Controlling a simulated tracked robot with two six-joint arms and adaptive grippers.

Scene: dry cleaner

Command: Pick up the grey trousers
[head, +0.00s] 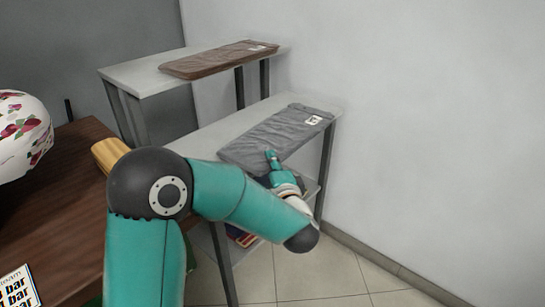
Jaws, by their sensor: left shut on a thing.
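The grey trousers (283,130) lie folded and flat on the nearer light-grey shelf table (213,139), with a small white tag (313,120) at their far right end. My left arm reaches across from the lower left. My left gripper (272,157) is at the front edge of the trousers and is shut on them; its fingertips are small in view and the wrist partly hides that edge. The trousers still rest on the tabletop. My right gripper is not in view.
Folded brown trousers (215,61) lie on a second grey table (135,70) behind. A brown wooden counter (68,190) with a white floral item (22,135) is at the left. A lower shelf is under the nearer table. A white wall (430,110) closes the right side.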

